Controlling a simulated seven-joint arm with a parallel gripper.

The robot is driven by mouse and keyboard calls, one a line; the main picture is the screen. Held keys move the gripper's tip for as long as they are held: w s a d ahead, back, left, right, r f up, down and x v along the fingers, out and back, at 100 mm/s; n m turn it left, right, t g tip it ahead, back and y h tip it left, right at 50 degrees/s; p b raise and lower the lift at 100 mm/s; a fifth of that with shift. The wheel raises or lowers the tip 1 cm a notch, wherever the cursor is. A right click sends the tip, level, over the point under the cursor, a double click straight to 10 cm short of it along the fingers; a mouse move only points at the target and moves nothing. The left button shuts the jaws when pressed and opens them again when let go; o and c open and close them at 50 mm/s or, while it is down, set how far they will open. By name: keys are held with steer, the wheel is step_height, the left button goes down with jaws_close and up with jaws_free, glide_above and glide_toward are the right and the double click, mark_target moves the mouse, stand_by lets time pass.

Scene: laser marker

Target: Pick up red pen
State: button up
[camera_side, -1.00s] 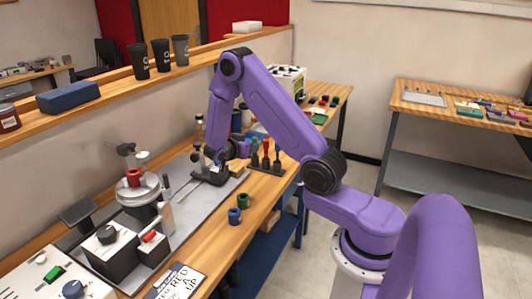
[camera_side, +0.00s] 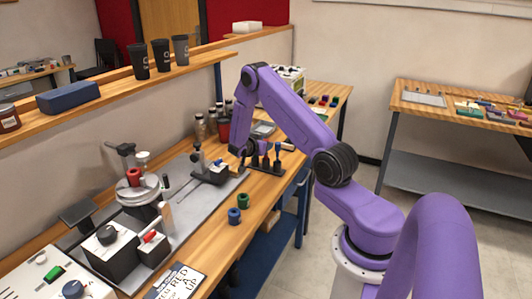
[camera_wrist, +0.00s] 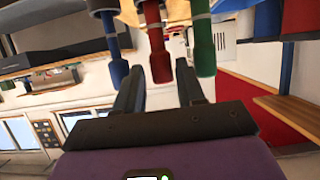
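The red pen (camera_wrist: 156,40) hangs into the top of the wrist view, between a blue pen (camera_wrist: 113,45) and a green pen (camera_wrist: 202,45). My gripper (camera_wrist: 158,75) is open, with one dark finger on each side of the red pen's near end. I see no clear contact, and the depth between them is hard to tell. In the side view, several dark upright pens (camera_side: 266,162) stand in a black holder (camera_side: 266,171). My gripper (camera_side: 242,150) is low beside them, small and partly hidden by my arm.
Left of the pens is a grey plate (camera_side: 185,190) carrying a marking device (camera_side: 135,190). Two small cups, blue (camera_side: 235,216) and green (camera_side: 243,200), stand nearer on the wooden bench. A red cup (camera_side: 223,130) and several bottles (camera_side: 199,128) stand behind. Bench is bare around the cups.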

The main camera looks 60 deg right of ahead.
steer(key=shift+x, duration=2.35)
steer(key=shift+w+r, duration=0.1)
steer(key=c, duration=0.7)
